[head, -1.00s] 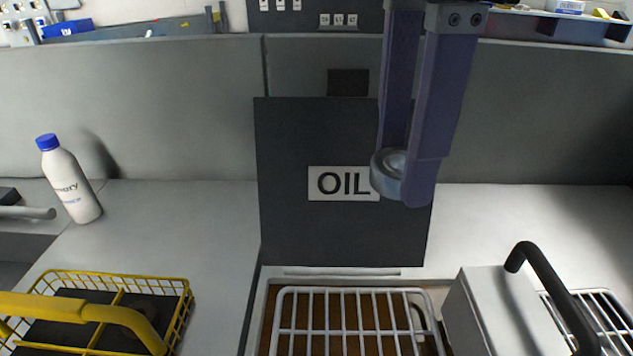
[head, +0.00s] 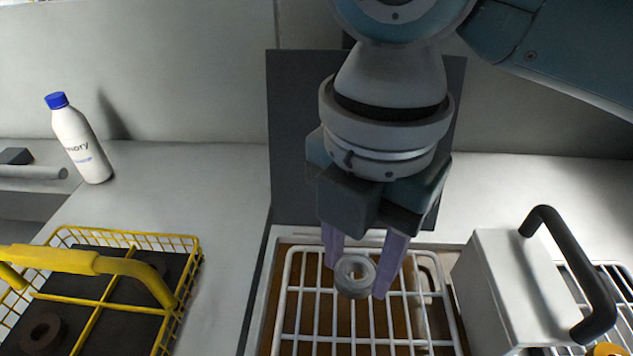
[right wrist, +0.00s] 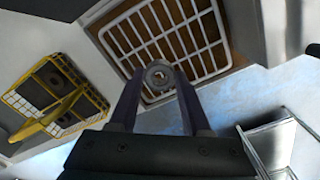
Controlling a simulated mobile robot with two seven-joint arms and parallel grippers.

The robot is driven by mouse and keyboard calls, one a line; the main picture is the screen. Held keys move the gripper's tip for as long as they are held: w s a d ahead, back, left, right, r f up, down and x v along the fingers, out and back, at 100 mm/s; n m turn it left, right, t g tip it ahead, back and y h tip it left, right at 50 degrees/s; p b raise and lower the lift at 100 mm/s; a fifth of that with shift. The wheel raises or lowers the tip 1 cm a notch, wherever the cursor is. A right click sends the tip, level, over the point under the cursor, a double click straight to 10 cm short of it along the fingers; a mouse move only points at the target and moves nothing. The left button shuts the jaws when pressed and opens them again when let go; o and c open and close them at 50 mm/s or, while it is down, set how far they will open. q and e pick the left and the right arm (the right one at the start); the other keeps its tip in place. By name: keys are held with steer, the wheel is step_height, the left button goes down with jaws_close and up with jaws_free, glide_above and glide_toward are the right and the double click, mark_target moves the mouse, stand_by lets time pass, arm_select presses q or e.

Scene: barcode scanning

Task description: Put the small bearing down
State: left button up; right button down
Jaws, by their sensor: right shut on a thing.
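The small bearing (head: 355,276) is a grey metal ring. My right gripper (head: 362,278) is shut on it, with one purple finger on each side. In the head view the bearing appears over the white wire rack (head: 291,290) that lies above a brown oil bath. The right wrist view also shows the bearing (right wrist: 159,74) between the fingertips, with the rack behind it. I cannot tell whether the bearing touches the rack or hangs above it. My left gripper is not in view.
A yellow wire basket (head: 190,243) with dark inserts and a ring stands at left. A grey box (head: 500,290) with a black handle stands right of the rack. A white bottle (head: 82,147) stands at the back left. A dark panel (head: 290,140) rises behind the rack.

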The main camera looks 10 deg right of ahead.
mark_target(349, 312)
step_height(349, 312, down, 7)
steer(key=shift+r+b, duration=0.1)
steer(key=shift+b, duration=0.2)
steer(key=shift+f, duration=0.2)
steer(key=shift+c, duration=1.8)
jaws_free()
steer(key=shift+r, duration=0.1)
steer(key=shift+r, duration=0.25)
step_height(349, 312, up, 12)
steer(key=shift+f+p, duration=0.1)
steer(key=shift+p, duration=0.5)
